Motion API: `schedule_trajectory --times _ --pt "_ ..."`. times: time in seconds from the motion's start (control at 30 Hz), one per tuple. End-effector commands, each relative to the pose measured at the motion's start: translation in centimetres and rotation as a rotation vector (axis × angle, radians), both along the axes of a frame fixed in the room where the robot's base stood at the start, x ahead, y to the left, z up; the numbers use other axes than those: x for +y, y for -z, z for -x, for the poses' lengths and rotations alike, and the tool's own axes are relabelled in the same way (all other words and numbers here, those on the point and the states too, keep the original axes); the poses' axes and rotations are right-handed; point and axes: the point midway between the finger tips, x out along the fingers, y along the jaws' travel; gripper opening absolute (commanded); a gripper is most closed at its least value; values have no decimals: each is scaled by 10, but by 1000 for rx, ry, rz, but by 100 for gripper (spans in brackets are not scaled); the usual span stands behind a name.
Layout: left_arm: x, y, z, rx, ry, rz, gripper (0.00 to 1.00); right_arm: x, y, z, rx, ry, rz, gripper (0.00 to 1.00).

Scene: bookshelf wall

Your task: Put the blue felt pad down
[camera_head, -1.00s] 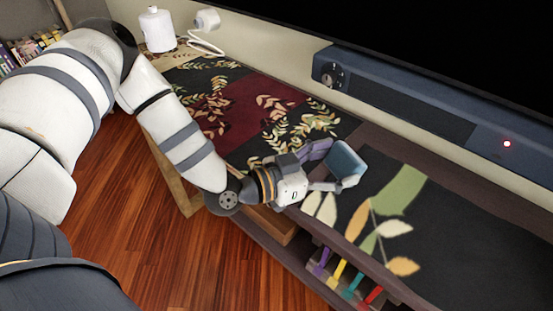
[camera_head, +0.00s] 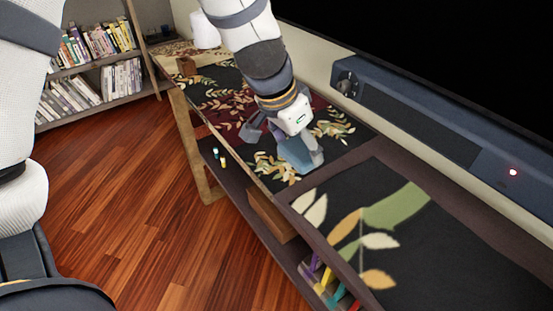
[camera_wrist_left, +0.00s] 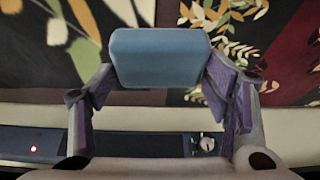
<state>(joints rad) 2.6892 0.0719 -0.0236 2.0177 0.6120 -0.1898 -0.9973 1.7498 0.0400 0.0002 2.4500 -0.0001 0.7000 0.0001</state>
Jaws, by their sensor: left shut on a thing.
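The blue felt pad (camera_head: 298,156) is a thick, rounded light-blue block. My left gripper (camera_head: 286,140) is shut on it over the patterned shelf top, left of the dark mat's near section. In the left wrist view the pad (camera_wrist_left: 160,58) sits between the two purple-padded fingers of the left gripper (camera_wrist_left: 161,82). I cannot tell whether the pad touches the surface below. My right gripper is not in view.
The long shelf top has a leaf-patterned cover (camera_head: 272,168). A blue-grey soundbar (camera_head: 420,120) with a red light runs along the wall side. A white cylinder (camera_head: 205,30) stands at the far end. A bookshelf (camera_head: 100,60) stands at the back left. Coloured items sit on the shelf below.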

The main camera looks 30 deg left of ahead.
Motion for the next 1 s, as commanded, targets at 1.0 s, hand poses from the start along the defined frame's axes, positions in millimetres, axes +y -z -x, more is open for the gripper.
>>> schedule_trajectory --times 1.0 --pt "110 122 -86 3 1 3 48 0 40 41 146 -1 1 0"
